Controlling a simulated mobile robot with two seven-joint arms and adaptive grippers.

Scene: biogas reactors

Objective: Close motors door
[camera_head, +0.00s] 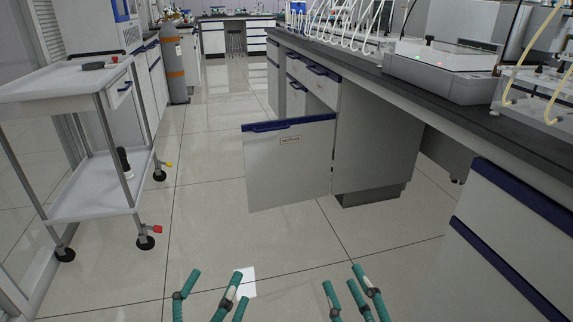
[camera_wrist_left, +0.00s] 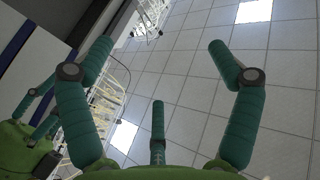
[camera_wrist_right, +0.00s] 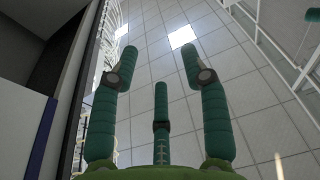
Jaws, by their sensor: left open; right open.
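The motors door (camera_head: 288,165) is a light grey panel with a dark blue handle strip (camera_head: 288,125) along its top and a small label (camera_head: 290,140). It stands open, sticking out to the left from the cabinet (camera_head: 375,140) under the bench. My left gripper (camera_head: 208,285) is at the bottom of the head view, open and empty, below and left of the door. My right gripper (camera_head: 348,280) is also open and empty, below and right of the door. Both are apart from the door. The wrist views show the spread fingers of the left (camera_wrist_left: 160,70) and right (camera_wrist_right: 158,65) grippers against the ceiling.
A white trolley (camera_head: 90,200) stands at the left. The long dark-topped bench (camera_head: 450,115) runs along the right, with drawers (camera_head: 515,225) near me at lower right. A gas cylinder (camera_head: 173,65) stands farther back. The tiled floor (camera_head: 215,225) between trolley and door is clear.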

